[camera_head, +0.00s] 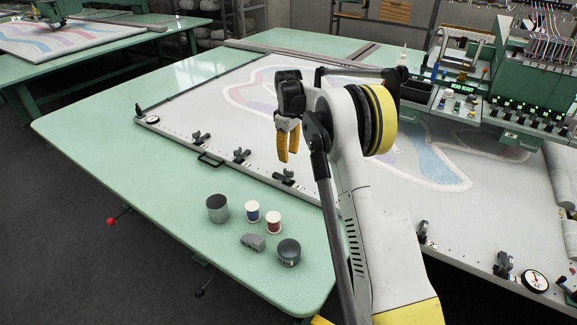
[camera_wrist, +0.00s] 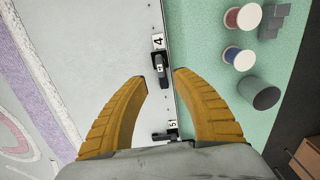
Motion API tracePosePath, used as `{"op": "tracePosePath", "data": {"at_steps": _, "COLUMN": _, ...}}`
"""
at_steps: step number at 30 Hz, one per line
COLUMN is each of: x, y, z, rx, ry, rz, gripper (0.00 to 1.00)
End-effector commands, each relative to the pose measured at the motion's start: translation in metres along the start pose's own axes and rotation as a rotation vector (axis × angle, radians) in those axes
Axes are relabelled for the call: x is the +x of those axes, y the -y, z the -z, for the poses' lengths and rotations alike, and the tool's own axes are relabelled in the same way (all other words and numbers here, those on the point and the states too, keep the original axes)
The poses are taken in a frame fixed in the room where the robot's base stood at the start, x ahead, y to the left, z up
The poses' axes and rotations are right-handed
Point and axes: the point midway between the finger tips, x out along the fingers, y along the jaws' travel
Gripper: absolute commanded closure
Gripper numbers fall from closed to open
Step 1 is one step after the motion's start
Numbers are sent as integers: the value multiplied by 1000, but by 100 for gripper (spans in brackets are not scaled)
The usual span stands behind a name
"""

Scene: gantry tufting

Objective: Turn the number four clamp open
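The number four clamp (camera_wrist: 161,70) is a small black clamp on the edge of the pale tufting frame (camera_wrist: 115,30), in the upper middle of the wrist view. Its white label reads 4. Its dark lever seems to lie along the frame edge. My gripper (camera_wrist: 160,77) is open, its two yellow fingers apart with the clamp showing between their tips. Nothing is held, and I cannot tell the height above the clamp. In the head view my gripper (camera_head: 287,138) points down over the frame's front edge; the clamp numbers there are too small to read.
The number five clamp (camera_wrist: 168,134) sits lower along the same edge, between the fingers in the wrist view. A blue spool (camera_head: 252,211), a red spool (camera_head: 273,222), a metal cup (camera_head: 217,208), a grey block (camera_head: 253,241) and a dark tin (camera_head: 289,252) stand on the green table (camera_head: 130,170).

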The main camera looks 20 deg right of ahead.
Motion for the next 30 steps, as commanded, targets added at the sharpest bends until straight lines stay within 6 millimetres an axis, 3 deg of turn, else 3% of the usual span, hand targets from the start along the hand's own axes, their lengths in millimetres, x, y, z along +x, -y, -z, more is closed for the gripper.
{"op": "tracePosePath", "data": {"at_steps": 3, "x": -22, "y": 0, "z": 0, "rx": 0, "ry": 0, "rz": 0, "gripper": 67}}
{"op": "tracePosePath", "data": {"at_steps": 9, "x": -40, "y": 0, "z": 0, "rx": 0, "ry": 0, "rz": 0, "gripper": 67}}
{"op": "tracePosePath", "data": {"at_steps": 25, "x": -44, "y": 2, "z": 0, "rx": 2, "ry": -2, "rz": -2, "gripper": 67}}
{"op": "tracePosePath", "data": {"at_steps": 30, "x": -78, "y": 23, "z": -6, "rx": 41, "ry": -32, "rz": -32, "gripper": 67}}
